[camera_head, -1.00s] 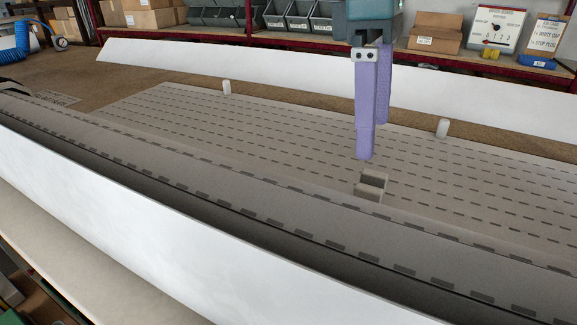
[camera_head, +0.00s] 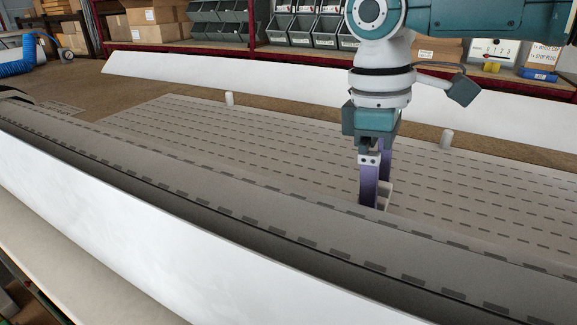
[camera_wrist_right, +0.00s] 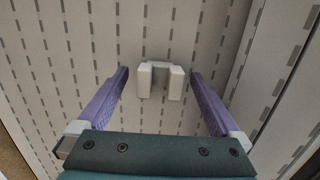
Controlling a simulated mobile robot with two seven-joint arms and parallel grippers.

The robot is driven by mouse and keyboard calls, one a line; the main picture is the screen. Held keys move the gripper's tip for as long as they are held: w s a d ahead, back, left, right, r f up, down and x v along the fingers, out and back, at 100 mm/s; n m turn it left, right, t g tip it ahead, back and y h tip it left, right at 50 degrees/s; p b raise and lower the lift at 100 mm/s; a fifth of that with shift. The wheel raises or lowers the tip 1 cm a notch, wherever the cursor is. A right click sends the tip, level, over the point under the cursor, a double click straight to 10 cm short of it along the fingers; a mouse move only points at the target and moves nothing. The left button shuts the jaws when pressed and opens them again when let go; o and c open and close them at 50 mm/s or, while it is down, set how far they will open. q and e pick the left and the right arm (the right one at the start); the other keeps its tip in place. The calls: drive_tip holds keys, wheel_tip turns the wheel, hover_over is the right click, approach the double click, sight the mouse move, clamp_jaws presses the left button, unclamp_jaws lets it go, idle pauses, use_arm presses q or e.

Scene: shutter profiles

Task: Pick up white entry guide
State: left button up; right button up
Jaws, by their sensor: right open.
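The white entry guide (camera_wrist_right: 160,70) is a small U-shaped block on the slotted shutter profile. In the right wrist view it sits between the two purple fingers of my right gripper (camera_wrist_right: 158,76), with a gap on each side. The right gripper is open. In the head view my right gripper (camera_head: 375,204) is low over the slotted surface, and its fingers partly hide the entry guide (camera_head: 385,193). My left gripper is not in view.
The slotted grey profile panel (camera_head: 300,150) spreads around the guide. A long white strip (camera_head: 250,82) lies behind. A raised grey rail (camera_head: 250,211) and white panel (camera_head: 80,205) run in front. Bins (camera_head: 215,17) stand at the back.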

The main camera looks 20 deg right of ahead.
drive_tip(key=c, duration=1.4)
drive_tip(key=shift+r, duration=0.1)
